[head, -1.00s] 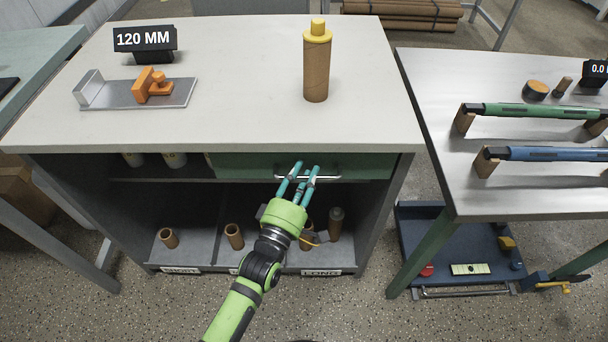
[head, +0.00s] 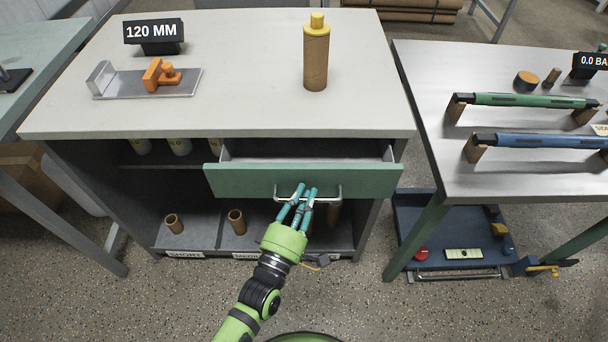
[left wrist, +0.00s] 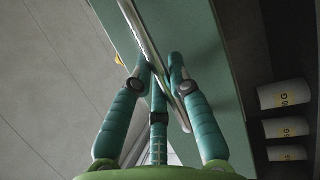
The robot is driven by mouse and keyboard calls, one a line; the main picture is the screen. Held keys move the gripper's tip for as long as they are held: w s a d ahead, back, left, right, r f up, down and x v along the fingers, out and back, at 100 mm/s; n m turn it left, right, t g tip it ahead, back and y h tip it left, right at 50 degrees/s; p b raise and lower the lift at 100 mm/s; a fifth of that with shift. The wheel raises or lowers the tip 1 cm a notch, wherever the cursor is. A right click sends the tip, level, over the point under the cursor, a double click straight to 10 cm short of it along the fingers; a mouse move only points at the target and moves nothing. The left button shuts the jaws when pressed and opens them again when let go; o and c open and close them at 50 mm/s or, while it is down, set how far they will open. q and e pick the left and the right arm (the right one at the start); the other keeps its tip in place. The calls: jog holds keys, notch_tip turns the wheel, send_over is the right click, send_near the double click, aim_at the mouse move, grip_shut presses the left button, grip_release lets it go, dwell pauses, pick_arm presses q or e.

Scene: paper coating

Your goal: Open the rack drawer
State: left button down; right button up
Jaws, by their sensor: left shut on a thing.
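The rack drawer (head: 240,181) has a green front and stands pulled partway out under the worktop; its grey inside shows behind the front. A silver bar handle (head: 331,192) is fixed to the front. My left gripper (head: 301,197) is shut on this handle, its teal fingers on the bar near its middle. In the left wrist view the fingers (left wrist: 158,75) close around the silver handle (left wrist: 145,33) against the green drawer front (left wrist: 205,75). My right gripper is not in view.
A brown bottle with a yellow cap (head: 315,60), an orange-handled tool on a metal plate (head: 150,82) and a 120 MM display (head: 154,33) stand on the worktop (head: 240,60). Brown tubes (head: 236,221) stand on the lower shelf. A metal table (head: 480,185) is at the right.

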pick_arm(q)
jog(key=s+p, duration=0.2)
jog(key=s, duration=1.4)
jog(key=shift+s+p, duration=0.25)
jog(key=shift+p, duration=0.15)
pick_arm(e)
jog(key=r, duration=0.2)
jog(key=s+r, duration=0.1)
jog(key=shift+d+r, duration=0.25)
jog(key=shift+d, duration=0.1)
pick_arm(q)
jog(key=c, duration=1.4)
grip_release()
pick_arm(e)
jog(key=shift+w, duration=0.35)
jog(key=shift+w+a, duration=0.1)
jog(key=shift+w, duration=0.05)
